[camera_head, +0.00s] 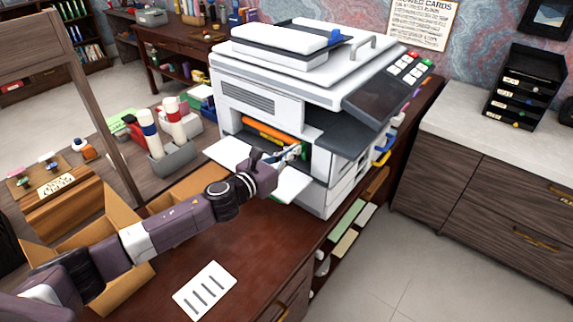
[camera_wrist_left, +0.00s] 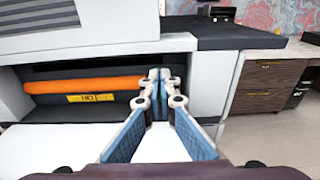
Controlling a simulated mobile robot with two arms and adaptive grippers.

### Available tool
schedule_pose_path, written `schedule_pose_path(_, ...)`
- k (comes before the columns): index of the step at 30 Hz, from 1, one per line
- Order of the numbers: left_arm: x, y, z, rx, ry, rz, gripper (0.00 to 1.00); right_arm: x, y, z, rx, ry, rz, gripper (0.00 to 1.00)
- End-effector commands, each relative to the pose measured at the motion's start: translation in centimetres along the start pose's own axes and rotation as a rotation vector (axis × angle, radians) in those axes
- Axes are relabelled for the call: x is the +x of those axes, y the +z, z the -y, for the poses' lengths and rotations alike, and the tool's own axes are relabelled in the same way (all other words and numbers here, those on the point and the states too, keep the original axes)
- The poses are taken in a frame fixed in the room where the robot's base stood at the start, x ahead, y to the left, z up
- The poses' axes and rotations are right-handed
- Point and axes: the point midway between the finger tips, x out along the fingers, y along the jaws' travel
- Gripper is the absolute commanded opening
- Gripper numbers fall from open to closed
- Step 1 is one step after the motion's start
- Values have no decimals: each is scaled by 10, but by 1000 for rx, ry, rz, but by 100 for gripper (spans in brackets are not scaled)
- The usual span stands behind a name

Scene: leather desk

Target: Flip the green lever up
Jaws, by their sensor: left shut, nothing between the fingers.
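The white printer (camera_head: 262,108) stands on the desk with its front opening uncovered. Inside it is an orange roller (camera_head: 268,134), which also shows in the left wrist view (camera_wrist_left: 85,86). A small green part (camera_head: 305,152), likely the green lever, shows at the right end of the opening, right by my fingertips. Its tilt is too small to tell, and in the left wrist view my fingers hide that spot. My left gripper (camera_head: 296,152) reaches into the opening, its blue fingers closed together and empty (camera_wrist_left: 166,78). Whether it touches the lever I cannot tell. My right gripper is out of view.
A white flap (camera_head: 290,188) lies open below the opening, under my left gripper. A yellow label (camera_wrist_left: 90,98) sits below the roller. A cardboard box (camera_head: 120,228), a holder with white tubes (camera_head: 172,162) and a paper sheet (camera_head: 205,290) are on the desk.

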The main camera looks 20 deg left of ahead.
Motion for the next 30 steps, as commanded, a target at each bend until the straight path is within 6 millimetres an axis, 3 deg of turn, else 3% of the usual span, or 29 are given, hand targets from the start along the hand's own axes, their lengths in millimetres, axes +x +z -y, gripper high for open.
schedule_pose_path(7,8,9,0,2,0,0,0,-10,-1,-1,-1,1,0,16)
schedule_pose_path(30,10,14,-2,1,0,-1,0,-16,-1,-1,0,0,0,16)
